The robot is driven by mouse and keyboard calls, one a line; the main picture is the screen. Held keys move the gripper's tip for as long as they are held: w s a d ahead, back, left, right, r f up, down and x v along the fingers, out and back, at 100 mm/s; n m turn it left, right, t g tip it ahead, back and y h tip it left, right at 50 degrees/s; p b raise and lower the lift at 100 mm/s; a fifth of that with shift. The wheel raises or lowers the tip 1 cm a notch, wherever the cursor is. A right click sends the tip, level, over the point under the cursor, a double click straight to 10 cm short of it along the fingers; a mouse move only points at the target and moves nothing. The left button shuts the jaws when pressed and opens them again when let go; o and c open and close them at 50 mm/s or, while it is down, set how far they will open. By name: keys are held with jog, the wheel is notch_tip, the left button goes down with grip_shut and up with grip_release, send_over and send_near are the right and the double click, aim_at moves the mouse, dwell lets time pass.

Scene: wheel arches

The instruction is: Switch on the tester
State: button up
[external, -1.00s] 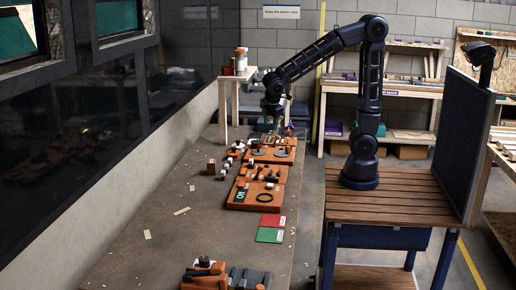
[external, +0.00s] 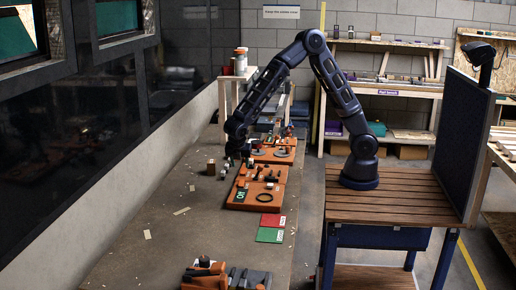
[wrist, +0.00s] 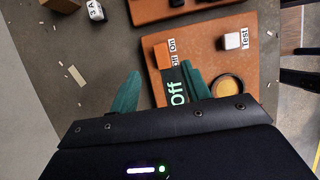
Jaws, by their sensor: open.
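The tester is an orange board (external: 257,190) in the middle of the bench; it also shows in the wrist view (wrist: 205,55). Its dark display (wrist: 178,92) reads "Off" in green. An orange switch block (wrist: 161,55) stands beside small "On" and "Off" labels. A white block (wrist: 230,42) sits by a "Test" label. A round black-rimmed ring (wrist: 226,88) lies on the board. My gripper (external: 236,148) is above the board's far left side. In the wrist view my gripper (wrist: 160,72) has its green fingers apart and empty, with the switch block seen between them.
Another orange board (external: 272,152) with parts lies farther back. A small brown block (external: 211,166) stands left of the tester. Red and green cards (external: 271,228) lie in front of it. More tools (external: 228,276) are at the near end. The left bench area is mostly clear.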

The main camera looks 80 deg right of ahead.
aim_at(242, 181)
jog(key=x, duration=1.1)
jog(key=shift+a, duration=0.15)
jog(key=shift+c, duration=0.2)
